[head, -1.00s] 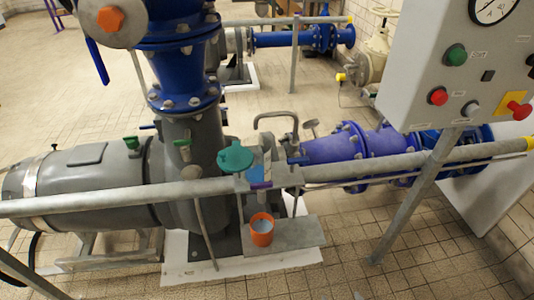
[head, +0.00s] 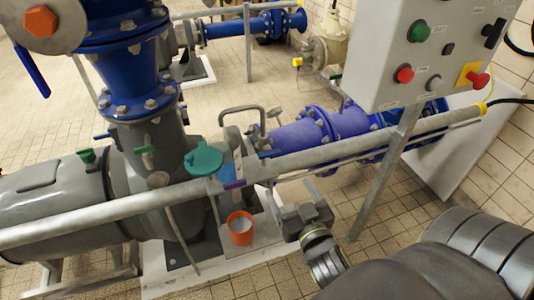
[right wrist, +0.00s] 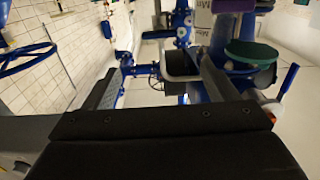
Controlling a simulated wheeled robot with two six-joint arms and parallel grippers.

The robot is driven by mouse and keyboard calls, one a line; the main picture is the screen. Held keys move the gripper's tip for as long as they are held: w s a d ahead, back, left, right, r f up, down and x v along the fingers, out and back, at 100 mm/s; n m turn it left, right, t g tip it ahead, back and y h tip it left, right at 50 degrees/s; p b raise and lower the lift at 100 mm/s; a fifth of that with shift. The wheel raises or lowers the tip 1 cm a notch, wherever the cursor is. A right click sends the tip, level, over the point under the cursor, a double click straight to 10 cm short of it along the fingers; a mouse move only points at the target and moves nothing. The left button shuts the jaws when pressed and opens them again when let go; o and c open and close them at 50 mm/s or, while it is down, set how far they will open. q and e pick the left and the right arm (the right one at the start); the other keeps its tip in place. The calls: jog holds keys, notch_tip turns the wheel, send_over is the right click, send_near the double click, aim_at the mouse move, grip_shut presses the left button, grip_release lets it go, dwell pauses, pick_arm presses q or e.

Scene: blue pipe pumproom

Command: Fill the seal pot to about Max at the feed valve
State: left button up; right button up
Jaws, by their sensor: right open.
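A small pot with a blue front (head: 229,172), apparently the seal pot, stands behind the grey rail at the pump. A teal round lid (head: 204,159) is beside its top. Its liquid level is not readable. Small green-handled valves (head: 145,150) sit on the pump at left; I cannot tell which valve is the feed valve. My right gripper (head: 303,212) is open and empty, right of the orange cup and below the rail. In the right wrist view its fingers (right wrist: 160,75) are spread, with the green lid (right wrist: 253,54) and white Min/Max labels (right wrist: 205,14) beyond.
An orange cup (head: 240,229) with pale contents stands on a grey plate below the pot. The grey rail (head: 340,145) crosses in front of the pump and purple-blue pipe (head: 310,130). A control box (head: 420,50) on a post is at right.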

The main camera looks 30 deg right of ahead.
aim_at(271, 155)
jog(key=x, duration=1.4)
jog(key=shift+w+d+f+p, duration=0.1)
jog(key=shift+w+d+p, duration=0.1)
jog(key=shift+w+p, duration=0.2)
jog(key=shift+s, duration=0.1)
jog(key=c, duration=1)
